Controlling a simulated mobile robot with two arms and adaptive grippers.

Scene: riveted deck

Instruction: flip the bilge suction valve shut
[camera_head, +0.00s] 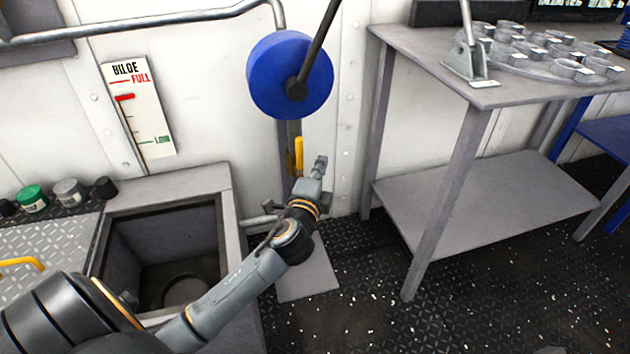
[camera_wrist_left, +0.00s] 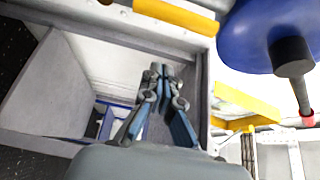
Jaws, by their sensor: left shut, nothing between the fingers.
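A yellow lever (camera_head: 299,155), which looks like the bilge suction valve's handle, stands upright under the blue drum, against the wall post. The valve body is hidden behind my left arm. My left gripper (camera_head: 320,166) is shut and empty, just right of the lever in the head view, with its fingers pointing up. A gap shows between the fingers and the lever there. In the left wrist view the shut fingers (camera_wrist_left: 161,72) are in the middle and a yellow bar (camera_wrist_left: 175,14), probably the same lever, crosses the top. My right gripper is not in view.
The blue drum (camera_head: 272,72) with its dark rod hangs above the gripper. An open bilge hatch (camera_head: 168,182) lies at left, below a bilge gauge (camera_head: 138,110) with its red marker near FULL. A grey table (camera_head: 440,60) with a lower shelf stands at right.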

